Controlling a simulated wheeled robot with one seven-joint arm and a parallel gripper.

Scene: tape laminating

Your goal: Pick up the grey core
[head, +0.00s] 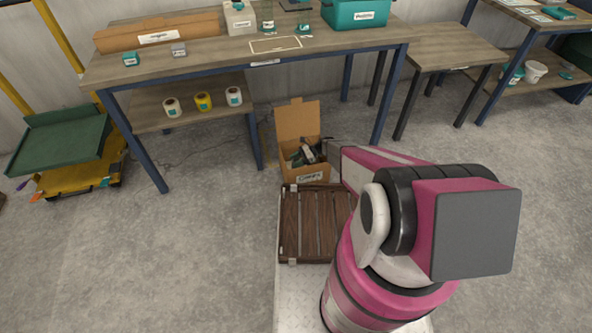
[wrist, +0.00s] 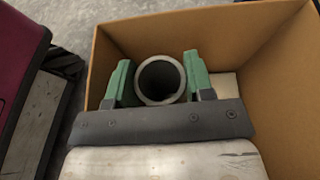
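The grey core (wrist: 160,80) is a short hollow cylinder, seen from its open end in the wrist view. It stands inside a cardboard box (wrist: 236,17). My gripper (wrist: 160,66) has green fingers, one on each side of the core. The fingers are spread wide with the core between them. The gaps at its sides are very small, and I cannot tell whether either finger touches it. In the head view the cardboard box (head: 299,118) stands on the floor with its flap up, and my gripper reaches into it. The core cannot be made out clearly there.
The box walls stand close around my gripper. A brown slatted crate (head: 291,225) lies in front of the box. Behind is a workbench (head: 215,50) with a lower shelf (head: 150,121) holding several tape rolls. A green cart (head: 60,143) stands at left. Open floor lies between.

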